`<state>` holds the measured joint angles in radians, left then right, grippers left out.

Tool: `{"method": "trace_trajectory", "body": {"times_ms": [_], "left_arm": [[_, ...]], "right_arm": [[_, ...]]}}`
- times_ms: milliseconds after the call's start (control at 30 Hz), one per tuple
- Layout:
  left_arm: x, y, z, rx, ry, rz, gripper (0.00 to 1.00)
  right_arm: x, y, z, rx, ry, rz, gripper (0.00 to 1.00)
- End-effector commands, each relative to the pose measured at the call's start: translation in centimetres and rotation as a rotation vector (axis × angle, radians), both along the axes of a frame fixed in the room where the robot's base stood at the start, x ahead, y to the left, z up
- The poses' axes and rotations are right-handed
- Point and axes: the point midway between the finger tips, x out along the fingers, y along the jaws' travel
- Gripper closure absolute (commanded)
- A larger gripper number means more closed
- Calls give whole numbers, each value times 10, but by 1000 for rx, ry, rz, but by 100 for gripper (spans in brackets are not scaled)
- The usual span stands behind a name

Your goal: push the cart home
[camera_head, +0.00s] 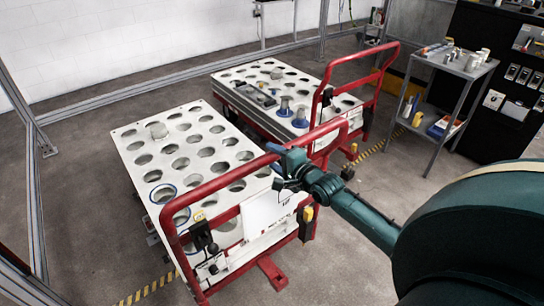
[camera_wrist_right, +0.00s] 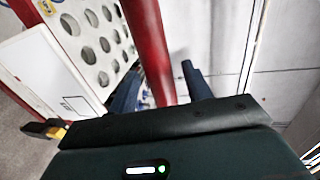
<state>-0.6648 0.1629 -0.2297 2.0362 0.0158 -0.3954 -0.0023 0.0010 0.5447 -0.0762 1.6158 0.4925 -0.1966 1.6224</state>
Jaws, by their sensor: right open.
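The near cart has a white top plate (camera_head: 124,133) with rows of round holes and a red tubular push handle (camera_head: 217,184) at its front end. My right gripper (camera_head: 279,164) is at the right part of this handle. In the right wrist view the red handle bar (camera_wrist_right: 149,50) passes between the two blue fingers of the gripper (camera_wrist_right: 163,88). The fingers stand apart, with a gap showing beside the bar, so the gripper is open around it. I cannot tell whether a finger touches the bar. My left gripper does not show.
A second red and white cart (camera_head: 235,96) stands behind, close to the near one. A grey metal shelf trolley (camera_head: 467,71) with small parts stands at the right. Metal frame posts (camera_head: 40,138) stand at the left. Yellow-black tape (camera_head: 147,290) marks the grey floor, which is clear in front.

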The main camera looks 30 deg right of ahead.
Motion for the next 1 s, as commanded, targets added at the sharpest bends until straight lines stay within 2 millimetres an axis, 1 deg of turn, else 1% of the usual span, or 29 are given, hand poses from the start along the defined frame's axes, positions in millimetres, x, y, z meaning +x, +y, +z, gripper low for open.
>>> {"method": "trace_trajectory", "body": {"times_ms": [33, 100, 200, 500, 1000], "left_arm": [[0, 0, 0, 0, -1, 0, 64], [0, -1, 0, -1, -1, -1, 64], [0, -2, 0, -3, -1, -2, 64], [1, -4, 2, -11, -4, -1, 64], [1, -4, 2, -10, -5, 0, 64]], "right_arm": [[6, 1, -1, 0, 0, 0, 51], [11, 1, -2, 0, -1, 0, 51], [15, 2, -3, 0, 0, 1, 51], [16, 2, -3, 0, 0, 0, 51], [16, 2, -3, 0, 0, 0, 92]]}}
